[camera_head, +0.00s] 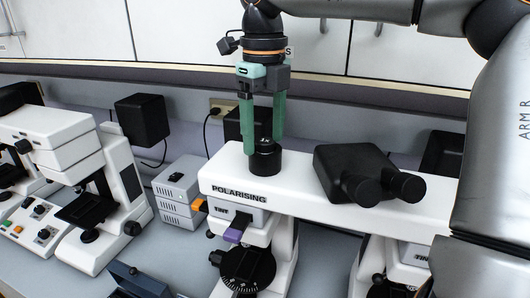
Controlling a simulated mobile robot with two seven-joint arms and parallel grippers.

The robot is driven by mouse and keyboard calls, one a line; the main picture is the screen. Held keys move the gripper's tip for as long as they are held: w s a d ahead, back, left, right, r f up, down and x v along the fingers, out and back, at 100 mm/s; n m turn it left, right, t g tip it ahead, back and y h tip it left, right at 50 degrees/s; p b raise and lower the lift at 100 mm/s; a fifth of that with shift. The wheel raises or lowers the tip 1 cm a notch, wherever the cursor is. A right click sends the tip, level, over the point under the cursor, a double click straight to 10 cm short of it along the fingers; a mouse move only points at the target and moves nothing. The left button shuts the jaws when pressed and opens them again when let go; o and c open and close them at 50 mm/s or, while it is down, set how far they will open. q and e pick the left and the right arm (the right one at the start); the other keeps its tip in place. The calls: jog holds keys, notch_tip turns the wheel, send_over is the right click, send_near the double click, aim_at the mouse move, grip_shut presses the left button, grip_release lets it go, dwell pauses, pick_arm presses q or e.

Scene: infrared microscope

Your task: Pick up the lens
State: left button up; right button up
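The lens (265,160) looks like a short black cylinder standing upright on the white top of the microscope marked POLARISING (229,180). My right gripper (264,145) points straight down over it from above. Its two green fingers are spread wide apart, one to the left and one to the right of the lens's upper part. The gripper looks open, and the lens still rests on the microscope. Whether a finger touches the lens is hard to tell. My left gripper is not in view.
A black binocular eyepiece head (357,172) sits right of the lens on the same white arm. Another white microscope (95,190) stands at left, with a grey box (180,190) between. A black box (143,119) is behind. My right arm fills the right side.

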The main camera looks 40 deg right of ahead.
grip_shut()
dwell(0.3)
dwell(0.3)
